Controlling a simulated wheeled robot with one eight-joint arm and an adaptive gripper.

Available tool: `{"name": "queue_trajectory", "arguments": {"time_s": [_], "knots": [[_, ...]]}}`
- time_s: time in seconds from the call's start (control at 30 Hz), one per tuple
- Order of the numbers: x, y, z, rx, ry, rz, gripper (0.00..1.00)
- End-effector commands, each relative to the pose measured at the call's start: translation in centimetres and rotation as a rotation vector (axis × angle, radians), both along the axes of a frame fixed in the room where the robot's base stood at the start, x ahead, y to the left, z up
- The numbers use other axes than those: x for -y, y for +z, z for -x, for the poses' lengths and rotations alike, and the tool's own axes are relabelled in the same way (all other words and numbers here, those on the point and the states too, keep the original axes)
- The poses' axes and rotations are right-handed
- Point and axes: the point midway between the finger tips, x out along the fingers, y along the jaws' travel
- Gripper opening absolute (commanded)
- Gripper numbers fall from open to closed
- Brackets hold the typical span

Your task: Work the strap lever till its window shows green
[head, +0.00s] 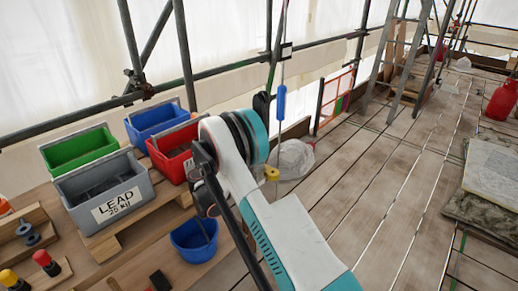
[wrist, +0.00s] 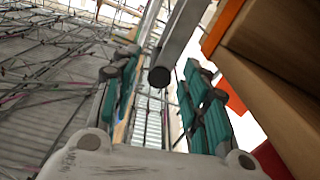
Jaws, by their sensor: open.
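In the wrist view my gripper (wrist: 160,62) is open, with one teal-padded finger on each side. A grey bar with a dark round end (wrist: 160,77) reaches down from the top into the space between the fingers. It may be the strap lever, but I cannot tell for sure. It looks clear of both finger pads. No window and no green indicator can be made out in either view. In the head view my own arm covers the middle, and the fingers are hidden behind it.
Wooden and orange parts (wrist: 265,90) stand close at the right in the wrist view. In the head view a grey LEAD bin (head: 105,190), a green bin (head: 78,148), a blue bin (head: 160,120) and a red bin (head: 172,150) are left of my arm.

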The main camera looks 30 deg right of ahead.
Motion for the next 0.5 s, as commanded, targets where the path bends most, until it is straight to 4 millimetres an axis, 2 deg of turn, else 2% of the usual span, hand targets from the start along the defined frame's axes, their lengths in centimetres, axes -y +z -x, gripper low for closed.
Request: {"name": "queue_trajectory", "arguments": {"time_s": [0.03,0.2,0.5], "knots": [[1.1,-0.2,-0.3,0.0,-0.003,0.0,0.41],[3.7,-0.1,-1.2,0.0,-0.002,0.0,0.41],[5.8,0.0,-2.1,0.0,0.0,0.0,0.41]]}}
